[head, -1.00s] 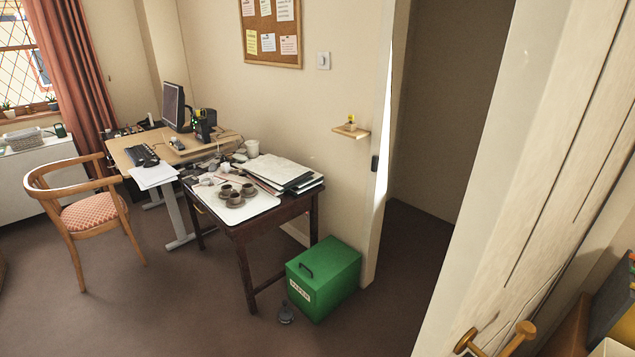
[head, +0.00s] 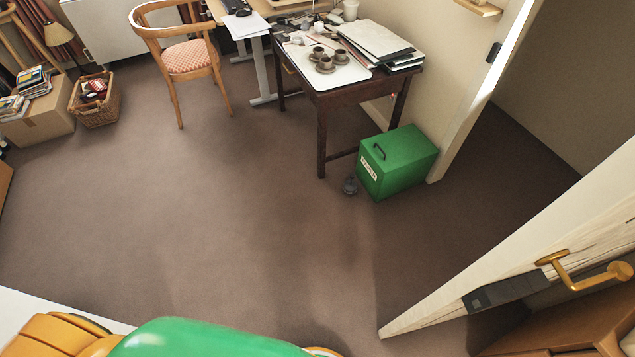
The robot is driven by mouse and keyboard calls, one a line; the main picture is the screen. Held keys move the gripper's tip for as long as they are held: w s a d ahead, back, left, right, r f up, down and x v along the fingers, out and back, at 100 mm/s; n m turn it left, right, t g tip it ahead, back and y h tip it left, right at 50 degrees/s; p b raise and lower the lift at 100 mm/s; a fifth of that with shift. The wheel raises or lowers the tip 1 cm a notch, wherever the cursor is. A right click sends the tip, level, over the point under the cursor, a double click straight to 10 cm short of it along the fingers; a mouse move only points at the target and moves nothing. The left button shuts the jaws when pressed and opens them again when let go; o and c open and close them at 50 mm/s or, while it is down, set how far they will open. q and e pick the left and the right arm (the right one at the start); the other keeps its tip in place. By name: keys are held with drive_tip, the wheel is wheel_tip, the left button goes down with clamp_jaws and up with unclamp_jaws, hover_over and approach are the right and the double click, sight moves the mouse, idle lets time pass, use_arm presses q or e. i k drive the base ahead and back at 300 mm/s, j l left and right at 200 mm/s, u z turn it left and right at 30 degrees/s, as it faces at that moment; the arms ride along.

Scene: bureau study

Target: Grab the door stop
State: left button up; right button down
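A small dark grey object (head: 350,186), which looks like the door stop, sits on the brown carpet. It is at the front left corner of the green box (head: 400,160), close beside it. Its top looks like a knob or handle, but it is too small to see in detail. Neither of my grippers shows in the head view, and nothing is seen touching the grey object.
A dark wooden table (head: 340,97) with cups and folders stands behind it. A wooden chair (head: 176,58) and a basket (head: 97,100) are further left. The open door (head: 520,252) with a brass handle is at right. The carpet in front is clear.

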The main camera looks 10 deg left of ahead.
sight(351, 187)
drive_tip(key=i+u, duration=0.15)
drive_tip(key=i, duration=0.45)
drive_tip(key=i+l+u, duration=0.1)
drive_tip(key=i, duration=0.55)
drive_tip(key=i+l+u, duration=0.15)
drive_tip(key=i, duration=0.45)
